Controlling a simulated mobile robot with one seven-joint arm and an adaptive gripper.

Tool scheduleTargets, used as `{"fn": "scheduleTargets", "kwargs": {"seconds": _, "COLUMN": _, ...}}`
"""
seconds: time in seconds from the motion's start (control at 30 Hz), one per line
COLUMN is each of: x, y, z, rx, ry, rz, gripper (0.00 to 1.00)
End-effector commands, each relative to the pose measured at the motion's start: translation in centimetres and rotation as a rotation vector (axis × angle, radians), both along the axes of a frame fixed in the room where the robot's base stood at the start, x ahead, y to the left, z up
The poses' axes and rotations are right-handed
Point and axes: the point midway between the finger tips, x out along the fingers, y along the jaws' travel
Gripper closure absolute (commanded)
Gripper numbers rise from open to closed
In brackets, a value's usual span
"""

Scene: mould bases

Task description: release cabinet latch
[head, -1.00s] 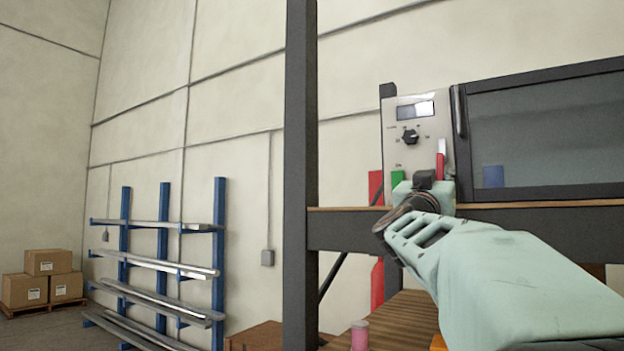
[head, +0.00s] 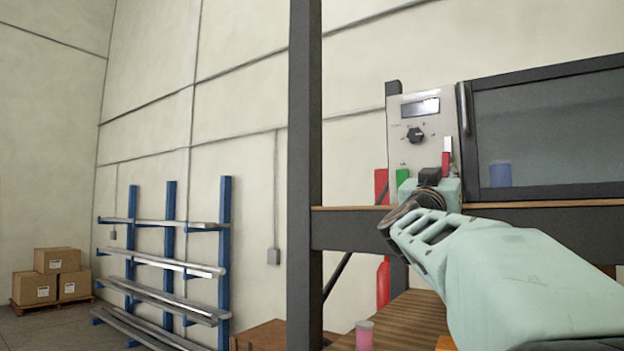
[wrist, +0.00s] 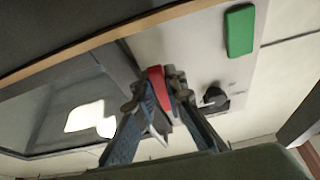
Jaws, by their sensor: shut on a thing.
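The cabinet is an oven-like unit with a dark glass door (head: 545,135) and a pale control panel (head: 437,130). A small red latch piece (head: 446,163) with a white upper part sits low on the panel beside the door. My gripper (wrist: 162,88) is shut on the red latch, which shows between its fingertips in the wrist view (wrist: 156,74). In the head view my arm comes from the lower right, and the gripper body hides the panel's lower part and the fingertips' contact.
A dark knob (head: 415,135) and a display (head: 420,107) are above the latch. A green block (head: 403,177) is just left of my gripper; it also shows in the wrist view (wrist: 240,30). A dark rack post (head: 305,180) stands left. The cabinet rests on a wood-edged shelf (head: 350,209).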

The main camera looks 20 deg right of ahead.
Motion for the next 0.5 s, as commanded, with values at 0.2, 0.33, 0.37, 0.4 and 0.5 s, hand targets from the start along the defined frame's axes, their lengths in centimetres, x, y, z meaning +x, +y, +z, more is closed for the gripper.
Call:
{"fn": "scheduleTargets", "kwargs": {"seconds": 0.2, "x": -0.25, "y": -0.25, "z": 0.13, "rx": -0.044, "ry": 0.053, "rz": -0.001, "gripper": 1.00}}
{"fn": "scheduleTargets", "kwargs": {"seconds": 0.33, "x": -0.23, "y": -0.24, "z": -0.05, "rx": -0.052, "ry": 0.062, "rz": 0.000, "gripper": 1.00}}
{"fn": "scheduleTargets", "kwargs": {"seconds": 0.37, "x": -0.23, "y": -0.24, "z": -0.05, "rx": -0.052, "ry": 0.062, "rz": -0.001, "gripper": 1.00}}
{"fn": "scheduleTargets", "kwargs": {"seconds": 0.4, "x": -0.23, "y": -0.24, "z": -0.04, "rx": -0.052, "ry": 0.061, "rz": -0.001, "gripper": 1.00}}
{"fn": "scheduleTargets", "kwargs": {"seconds": 0.5, "x": -0.24, "y": -0.24, "z": -0.04, "rx": -0.052, "ry": 0.061, "rz": -0.001, "gripper": 0.87}}
